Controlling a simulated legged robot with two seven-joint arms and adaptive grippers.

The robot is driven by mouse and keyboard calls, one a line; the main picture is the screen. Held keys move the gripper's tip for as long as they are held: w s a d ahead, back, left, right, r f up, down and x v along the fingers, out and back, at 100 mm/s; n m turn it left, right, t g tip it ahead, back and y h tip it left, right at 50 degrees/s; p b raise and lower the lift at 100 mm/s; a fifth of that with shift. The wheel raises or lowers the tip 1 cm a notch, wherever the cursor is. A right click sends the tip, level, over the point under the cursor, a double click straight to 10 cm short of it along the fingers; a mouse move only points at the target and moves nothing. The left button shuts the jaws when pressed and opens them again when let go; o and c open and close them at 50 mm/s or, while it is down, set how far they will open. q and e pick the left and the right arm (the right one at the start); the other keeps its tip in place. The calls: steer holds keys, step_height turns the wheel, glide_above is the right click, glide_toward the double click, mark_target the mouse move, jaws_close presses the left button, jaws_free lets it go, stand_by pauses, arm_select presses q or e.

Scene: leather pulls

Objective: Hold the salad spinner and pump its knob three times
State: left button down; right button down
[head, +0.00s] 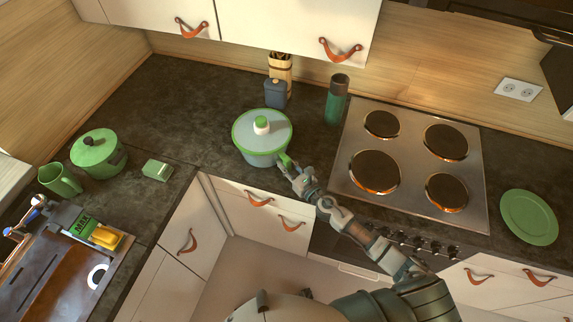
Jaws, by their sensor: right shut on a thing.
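The salad spinner (259,154) stands upright on the dark counter, left of the stove. It has a pale bowl, a light lid with a green rim, and a knob (261,124) with a green top and white stem at the lid's centre. My right gripper (286,163) is at the spinner's front right side, shut on its edge. The fingertips are small in the picture, and the exact grip is hard to make out. The knob stands free with nothing on it. My left gripper does not show.
A stove (410,160) with several hotplates lies to the right, and a dark green bottle (338,99) stands between. A blue canister (275,93) is behind the spinner. A green pot (98,150) and a green box (157,170) are left.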

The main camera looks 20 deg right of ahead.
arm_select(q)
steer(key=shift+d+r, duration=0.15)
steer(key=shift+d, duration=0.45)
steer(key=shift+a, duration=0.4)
